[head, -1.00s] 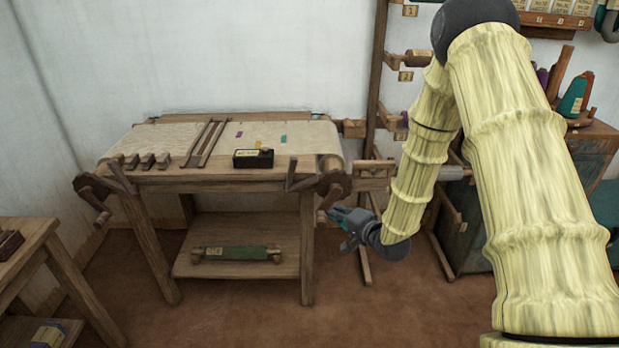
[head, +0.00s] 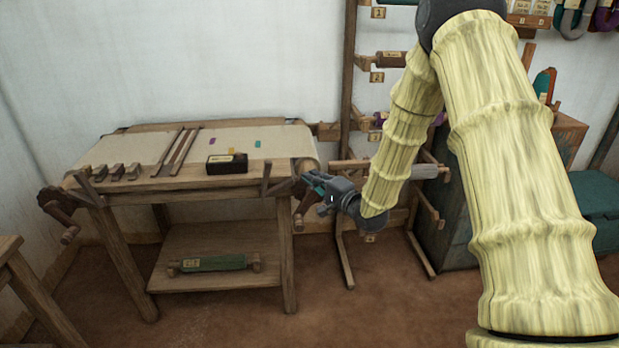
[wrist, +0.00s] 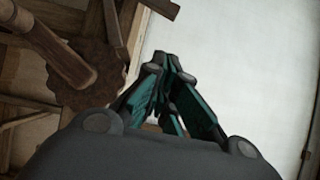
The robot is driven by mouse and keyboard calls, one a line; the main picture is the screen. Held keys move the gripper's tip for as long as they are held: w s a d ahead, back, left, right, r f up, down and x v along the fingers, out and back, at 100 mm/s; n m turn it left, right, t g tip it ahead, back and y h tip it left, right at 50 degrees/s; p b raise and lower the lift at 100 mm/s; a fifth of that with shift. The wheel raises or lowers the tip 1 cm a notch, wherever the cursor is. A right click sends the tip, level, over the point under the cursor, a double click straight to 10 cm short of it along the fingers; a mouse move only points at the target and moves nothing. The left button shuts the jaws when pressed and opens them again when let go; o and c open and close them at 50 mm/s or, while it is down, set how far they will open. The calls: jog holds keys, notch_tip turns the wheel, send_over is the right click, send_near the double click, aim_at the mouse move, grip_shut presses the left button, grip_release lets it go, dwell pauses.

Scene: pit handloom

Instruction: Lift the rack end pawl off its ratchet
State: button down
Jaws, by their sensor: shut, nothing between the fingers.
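At the right, rack-side end of the loom table, a slanted wooden pawl (head: 266,181) stands at the front rail. The dark toothed ratchet beside it is mostly hidden behind my gripper in the head view. In the wrist view the ratchet (wrist: 86,78) shows at upper left with a wooden crank arm (wrist: 52,50) across it. My gripper (head: 307,178) is shut and empty at this corner, to the right of the pawl. In the wrist view its fingertips (wrist: 167,66) are together, right of the ratchet. I cannot tell whether they touch anything.
A similar pawl (head: 91,184) and ratchet (head: 50,199) sit at the table's left end. A dark labelled box (head: 227,163) and wooden blocks (head: 118,171) lie on top. A wooden rack (head: 348,90) stands behind on the right. Floor in front is clear.

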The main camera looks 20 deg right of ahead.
aim_at(265, 178)
jog(key=w+a, duration=0.6)
jog(key=w, duration=0.3)
jog(key=shift+p, duration=0.35)
jog(key=shift+w, duration=0.1)
